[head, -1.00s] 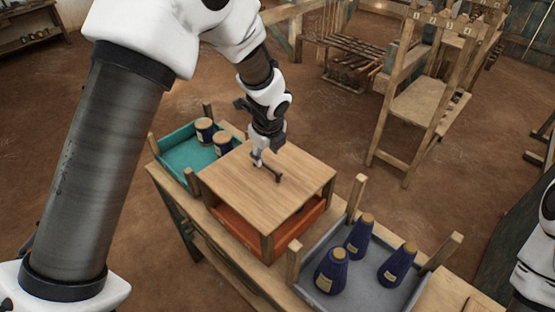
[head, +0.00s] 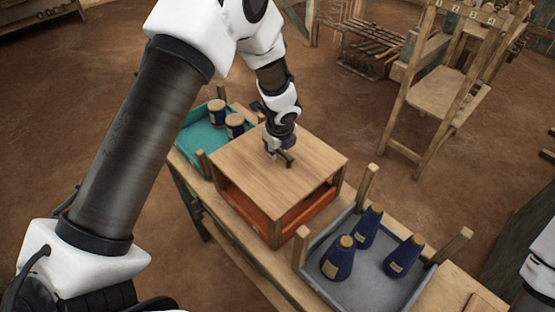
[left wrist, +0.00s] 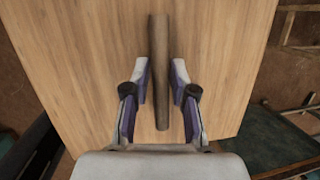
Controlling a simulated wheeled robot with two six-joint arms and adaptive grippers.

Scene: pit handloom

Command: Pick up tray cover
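The tray cover (head: 245,170) is a flat wooden board with a dark bar handle (head: 288,160) on top. It sits over the orange tray (head: 303,212) in the middle of the bench. My left gripper (head: 272,153) points down at the handle. In the left wrist view, the left gripper (left wrist: 161,70) is open, with one finger on each side of the handle (left wrist: 160,110) and gaps showing between. The cover (left wrist: 225,70) fills most of that view. At the right edge of the head view only part of my right arm shows; its gripper is out of sight.
A grey tray (head: 372,285) with blue cones (head: 338,262) stands to the right. Wooden corner posts (head: 367,183) rise around the trays. A wooden chair-like frame (head: 440,105) stands beyond on the floor.

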